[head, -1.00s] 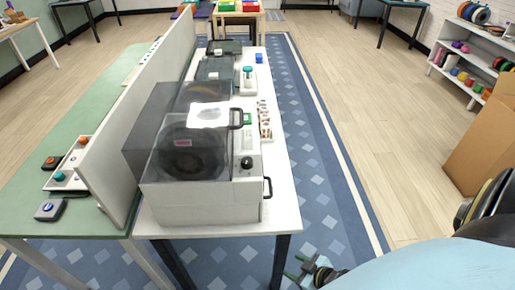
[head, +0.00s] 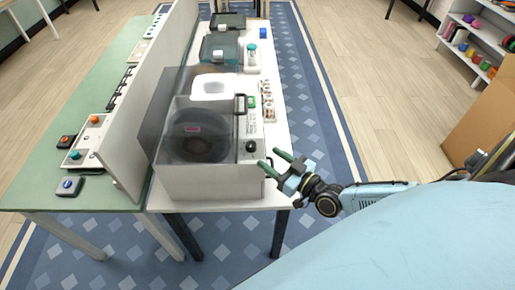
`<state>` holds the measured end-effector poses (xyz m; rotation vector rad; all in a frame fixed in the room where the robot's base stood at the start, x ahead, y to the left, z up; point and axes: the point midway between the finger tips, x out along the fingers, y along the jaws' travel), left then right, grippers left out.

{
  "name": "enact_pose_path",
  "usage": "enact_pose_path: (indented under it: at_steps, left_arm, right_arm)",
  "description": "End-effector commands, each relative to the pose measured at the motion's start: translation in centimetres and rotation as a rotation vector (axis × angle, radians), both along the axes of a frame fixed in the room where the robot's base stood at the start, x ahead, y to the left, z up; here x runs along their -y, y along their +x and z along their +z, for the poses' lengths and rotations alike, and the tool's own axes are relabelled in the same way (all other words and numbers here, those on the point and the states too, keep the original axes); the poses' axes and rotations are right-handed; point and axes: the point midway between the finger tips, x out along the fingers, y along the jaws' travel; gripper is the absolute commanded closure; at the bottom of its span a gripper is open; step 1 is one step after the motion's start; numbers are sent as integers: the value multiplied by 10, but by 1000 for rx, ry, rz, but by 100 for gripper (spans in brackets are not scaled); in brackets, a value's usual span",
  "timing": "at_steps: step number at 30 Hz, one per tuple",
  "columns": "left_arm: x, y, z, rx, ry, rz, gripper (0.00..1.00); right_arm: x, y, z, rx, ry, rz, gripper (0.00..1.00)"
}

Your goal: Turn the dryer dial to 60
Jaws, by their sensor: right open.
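The dryer (head: 205,180) is a pale box with a smoky clear lid at the near end of the white table; a dark round spool shows inside. Its black dial (head: 251,146) sits on the right part of the dryer's front panel, below a small green display (head: 251,102). The dial's setting is too small to read. My right gripper (head: 270,160) is open and empty, its green fingers pointing left toward the dryer, just right of and slightly below the dial in the picture. I cannot tell whether a fingertip touches the dryer. My left gripper is not in view.
Behind the dryer, more lidded machines (head: 222,48) and a rack of small items (head: 267,100) stand on the white table (head: 282,150). A white divider (head: 150,110) separates it from a green table (head: 45,185). A cardboard box (head: 480,125) stands at the right.

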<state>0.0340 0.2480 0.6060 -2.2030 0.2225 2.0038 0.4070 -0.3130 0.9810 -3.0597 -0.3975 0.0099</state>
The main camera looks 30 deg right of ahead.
Motion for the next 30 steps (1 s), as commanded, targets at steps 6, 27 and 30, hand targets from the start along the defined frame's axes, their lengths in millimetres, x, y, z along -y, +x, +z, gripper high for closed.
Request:
enact_pose_path:
  at_steps: [6, 27, 30]
  left_arm:
    - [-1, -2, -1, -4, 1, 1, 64]
    - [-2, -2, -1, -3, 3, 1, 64]
    - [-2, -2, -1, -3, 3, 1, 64]
  right_arm:
    - [-10, 39, 1, 3, 0, 0, 48]
    - [-16, 59, 0, -1, 0, 0, 67]
    - [-16, 59, 0, -1, 0, 0, 80]
